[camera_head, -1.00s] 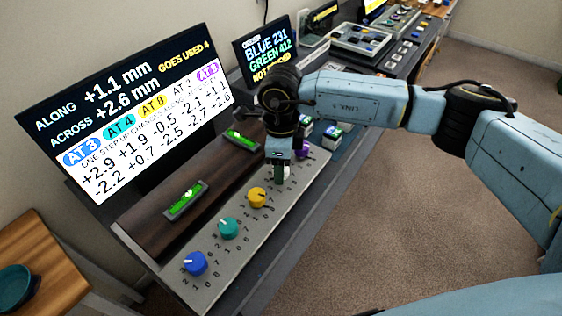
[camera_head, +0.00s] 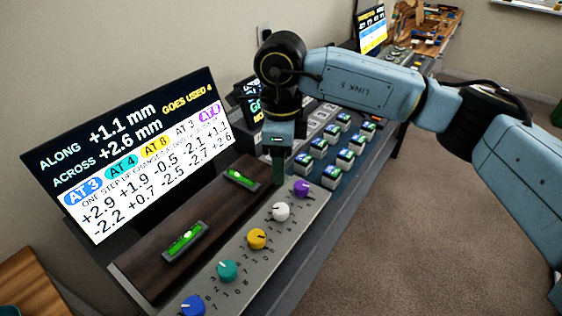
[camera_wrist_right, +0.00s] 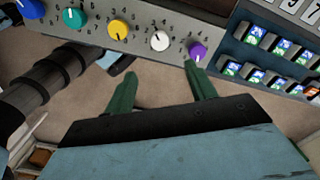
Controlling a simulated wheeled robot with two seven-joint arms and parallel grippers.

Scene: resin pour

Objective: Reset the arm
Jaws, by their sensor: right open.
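My right arm comes in from the right in the head view, with its gripper (camera_head: 279,172) pointing down above the grey knob panel (camera_head: 246,270), near the white knob (camera_head: 281,211) and the purple knob (camera_head: 301,188). In the right wrist view the two green fingers of this gripper (camera_wrist_right: 160,88) are spread apart with nothing between them. The yellow knob (camera_head: 257,239), teal knob (camera_head: 228,271) and blue knob (camera_head: 193,305) run down the panel toward the lower left. My left gripper is in neither view.
A large screen (camera_head: 137,150) with numbers stands behind the panel. Two green levels (camera_head: 185,240) lie on a dark wooden board (camera_head: 150,269). Several small blocks with lit tops (camera_head: 331,176) stand on a rack to the right. Carpeted floor lies free at the right.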

